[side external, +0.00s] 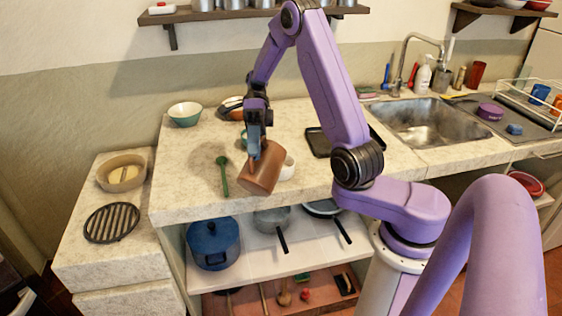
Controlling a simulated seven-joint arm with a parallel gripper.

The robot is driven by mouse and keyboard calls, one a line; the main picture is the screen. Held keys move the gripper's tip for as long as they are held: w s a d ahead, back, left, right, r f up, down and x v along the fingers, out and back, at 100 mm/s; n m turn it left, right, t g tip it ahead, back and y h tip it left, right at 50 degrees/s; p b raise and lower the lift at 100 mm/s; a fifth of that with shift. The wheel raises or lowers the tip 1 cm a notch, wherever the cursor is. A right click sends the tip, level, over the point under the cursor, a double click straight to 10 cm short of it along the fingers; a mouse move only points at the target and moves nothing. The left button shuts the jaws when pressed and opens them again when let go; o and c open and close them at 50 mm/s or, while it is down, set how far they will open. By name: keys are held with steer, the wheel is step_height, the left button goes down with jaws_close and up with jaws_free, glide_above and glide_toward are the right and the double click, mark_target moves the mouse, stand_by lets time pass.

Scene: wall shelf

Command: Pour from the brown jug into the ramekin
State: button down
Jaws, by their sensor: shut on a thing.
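The brown jug (262,170) is held by my gripper (257,143) above the front part of the counter. The jug is tilted, with its lower end toward the bottom of the picture. My gripper is shut on the jug's upper left side; the fingertips are partly hidden against it. A white ramekin (288,168) stands on the counter just right of the jug, partly hidden behind it. I cannot see whether anything flows from the jug or what is inside the ramekin.
A green spoon (223,178) lies left of the jug. A teal bowl (185,114) and an orange-brown bowl (232,104) stand farther back. A black tray (318,143) lies to the right, partly behind my arm. The counter's front edge is close below the jug.

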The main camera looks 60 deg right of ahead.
mark_target(248, 177)
steer(key=shift+w+d+r+y, duration=0.1)
steer(key=shift+d+r+y, duration=0.7)
steer(key=shift+y, duration=0.1)
stand_by(1.9)
steer(key=shift+d+r+n+g+y, duration=0.2)
steer(key=shift+d+n+g+y, duration=0.1)
steer(key=shift+d+g, duration=0.15)
stand_by(1.5)
